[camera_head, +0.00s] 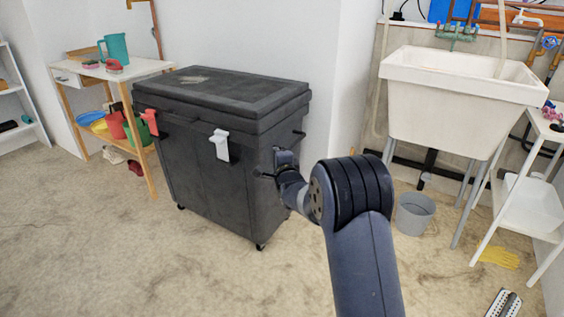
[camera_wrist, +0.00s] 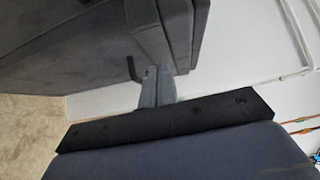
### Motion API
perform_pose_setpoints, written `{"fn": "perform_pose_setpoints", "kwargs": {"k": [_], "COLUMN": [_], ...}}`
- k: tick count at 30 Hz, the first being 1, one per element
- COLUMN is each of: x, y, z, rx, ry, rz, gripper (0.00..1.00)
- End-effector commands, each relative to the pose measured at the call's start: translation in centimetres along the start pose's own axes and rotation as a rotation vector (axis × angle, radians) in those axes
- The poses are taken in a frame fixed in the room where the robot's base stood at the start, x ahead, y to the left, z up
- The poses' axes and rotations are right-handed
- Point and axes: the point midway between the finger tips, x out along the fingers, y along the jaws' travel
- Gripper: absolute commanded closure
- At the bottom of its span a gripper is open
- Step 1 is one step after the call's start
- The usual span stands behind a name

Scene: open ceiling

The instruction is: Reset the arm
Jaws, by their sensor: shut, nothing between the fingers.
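My arm reaches up from the bottom of the head view and bends left, toward the right side of a dark grey wheeled chest (camera_head: 215,150). My gripper (camera_wrist: 152,72) is shut and empty in the wrist view, its fingertips together. The fingertips appear beside a small black handle on the chest's side (camera_wrist: 130,68); I cannot tell whether they touch it. In the head view the gripper is small and partly hidden by my own arm. The chest's lid is closed.
A white sink (camera_head: 455,80) stands at the right, with a grey bucket (camera_head: 414,214) below it. A white shelf (camera_head: 525,205) is at the far right. A wooden table (camera_head: 105,72) with a teal pitcher (camera_head: 117,47) is left of the chest. The front left floor is clear.

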Motion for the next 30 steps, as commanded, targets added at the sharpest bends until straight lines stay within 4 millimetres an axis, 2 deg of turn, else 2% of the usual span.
{"fn": "perform_pose_setpoints", "kwargs": {"k": [6, 12, 24, 30], "x": [-3.1, -4.8, -5.2, -4.6], "y": [-0.2, -0.1, 0.0, 0.1], "z": [-0.1, -0.1, -0.1, -0.1], "rx": [0.0, 0.0, 0.0, 0.0], "ry": [0.001, 0.001, 0.001, 0.001], "rz": [0.001, 0.0, 0.0, -0.001], "gripper": [1.0, 1.0, 1.0, 1.0]}}
